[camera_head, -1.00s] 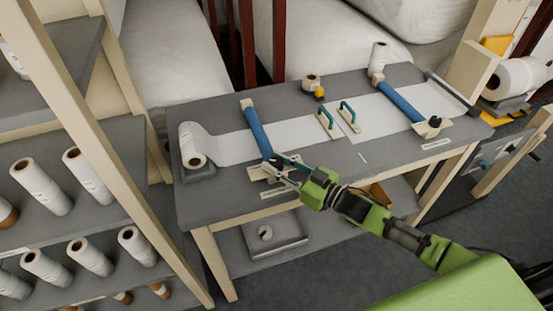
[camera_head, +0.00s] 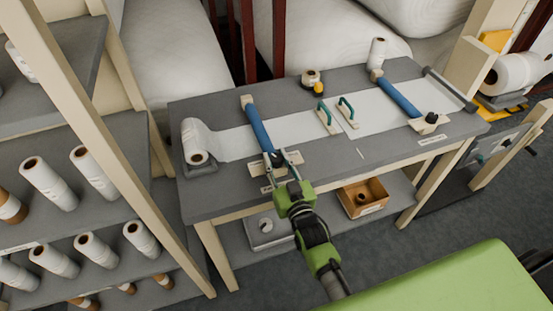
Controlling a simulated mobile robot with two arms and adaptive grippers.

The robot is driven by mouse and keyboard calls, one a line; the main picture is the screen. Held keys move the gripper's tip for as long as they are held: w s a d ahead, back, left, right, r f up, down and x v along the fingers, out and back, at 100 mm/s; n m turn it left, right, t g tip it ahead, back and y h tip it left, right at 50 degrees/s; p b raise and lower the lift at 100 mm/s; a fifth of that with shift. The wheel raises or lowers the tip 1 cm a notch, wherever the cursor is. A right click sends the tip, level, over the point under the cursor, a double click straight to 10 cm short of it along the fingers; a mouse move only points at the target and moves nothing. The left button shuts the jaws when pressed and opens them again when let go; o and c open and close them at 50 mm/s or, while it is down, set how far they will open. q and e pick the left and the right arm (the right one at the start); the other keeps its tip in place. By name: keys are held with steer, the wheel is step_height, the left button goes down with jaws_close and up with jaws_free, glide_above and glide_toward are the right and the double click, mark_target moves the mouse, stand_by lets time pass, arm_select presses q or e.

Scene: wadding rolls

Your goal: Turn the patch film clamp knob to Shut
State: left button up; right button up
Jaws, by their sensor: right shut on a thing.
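My right gripper (camera_head: 282,160) is over the front end of the left blue clamp bar (camera_head: 256,127), shut on the dark knob (camera_head: 277,158) on its pale plate (camera_head: 254,168). The fingers partly hide the knob, so its setting cannot be made out. The right blue bar (camera_head: 400,98) has its own black knob (camera_head: 431,117) on a pale plate, clear of my gripper. White film (camera_head: 228,142) runs from the left roll (camera_head: 195,142) under the left bar. My left gripper is not in view.
A wooden box (camera_head: 363,198) is on the lower shelf. A rack of rolls (camera_head: 95,172) stands at the left.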

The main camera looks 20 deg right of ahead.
steer(key=shift+r+h, duration=0.1)
steer(key=shift+h, duration=0.2)
steer(key=o, duration=1.1)
steer(key=s, duration=1.2)
